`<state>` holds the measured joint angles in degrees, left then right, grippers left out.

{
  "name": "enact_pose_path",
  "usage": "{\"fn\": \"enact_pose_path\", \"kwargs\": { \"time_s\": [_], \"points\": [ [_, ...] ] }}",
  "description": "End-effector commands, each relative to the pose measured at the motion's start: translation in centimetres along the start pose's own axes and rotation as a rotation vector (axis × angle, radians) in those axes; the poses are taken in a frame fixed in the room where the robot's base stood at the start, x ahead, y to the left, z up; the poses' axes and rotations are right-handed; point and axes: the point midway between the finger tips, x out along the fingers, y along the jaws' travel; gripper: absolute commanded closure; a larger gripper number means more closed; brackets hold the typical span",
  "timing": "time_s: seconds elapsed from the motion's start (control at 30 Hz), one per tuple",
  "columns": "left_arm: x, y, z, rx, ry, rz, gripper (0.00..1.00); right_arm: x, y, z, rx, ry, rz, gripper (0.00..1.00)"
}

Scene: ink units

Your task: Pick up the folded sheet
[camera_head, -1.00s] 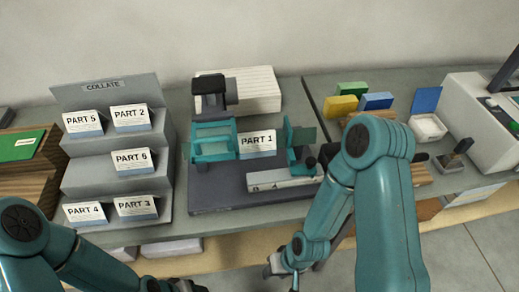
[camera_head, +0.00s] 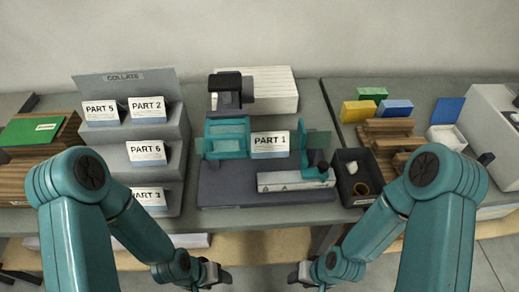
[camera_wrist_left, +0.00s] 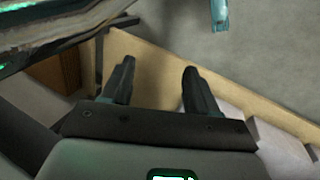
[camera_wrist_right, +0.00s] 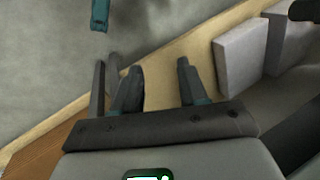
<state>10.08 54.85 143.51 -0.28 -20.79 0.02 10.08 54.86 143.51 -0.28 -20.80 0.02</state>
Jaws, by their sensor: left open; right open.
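A white folded sheet marked PART 1 (camera_head: 269,143) stands on the teal-and-dark machine (camera_head: 222,190) in the middle of the bench. Similar cards, PART 5 (camera_head: 101,112), PART 2 (camera_head: 147,109), PART 6 (camera_head: 146,152) and PART 3 (camera_head: 149,197), stand on the stepped grey COLLATE rack (camera_head: 112,151). My left gripper (camera_head: 222,274) and right gripper (camera_head: 299,276) are low in front of the bench, apart from the PART 1 sheet. In the left wrist view (camera_wrist_left: 155,80) and right wrist view (camera_wrist_right: 160,80) the fingers are apart with nothing between them.
A dark tray (camera_head: 350,191) with a ring-like item stands right of the machine. Yellow (camera_head: 358,110), green (camera_head: 373,93) and blue (camera_head: 394,107) blocks stand farther right. A white stack (camera_head: 275,90) is at the back. A green board (camera_head: 32,131) lies on wood at left.

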Motion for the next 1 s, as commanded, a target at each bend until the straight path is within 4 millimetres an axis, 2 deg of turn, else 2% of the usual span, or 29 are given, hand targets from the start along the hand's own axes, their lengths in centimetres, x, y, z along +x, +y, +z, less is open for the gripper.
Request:
{"fn": "enact_pose_path", "kwargs": {
  "time_s": [0.4,0.5,0.63,0.67,0.7,0.73,1.0],
  "points": [
    [0.00,0.00,0.00,0.000,0.000,0.000,0.41,0.00,0.00,0.00,0.000,0.000,0.000,0.57],
    [0.00,0.00,0.00,0.000,0.000,0.000,0.41,0.00,0.00,0.00,0.000,0.000,0.000,0.34],
    [0.00,0.00,-0.01,0.000,0.000,0.000,0.41,0.00,0.00,0.00,0.000,0.000,0.000,0.34],
    [0.00,0.00,0.00,0.000,0.000,0.000,0.47,0.00,0.00,0.00,0.000,0.000,0.000,0.41],
    [0.00,0.00,0.00,0.000,0.000,0.000,0.57,0.00,0.00,0.00,0.000,0.000,0.000,0.54],
    [0.00,0.00,0.00,0.000,0.000,0.000,0.57,0.00,0.00,0.00,0.000,0.000,0.000,0.57],
    [0.00,0.00,0.00,0.000,0.000,0.000,0.57,0.00,0.00,-0.01,0.000,0.000,0.000,0.57]
  ]
}}
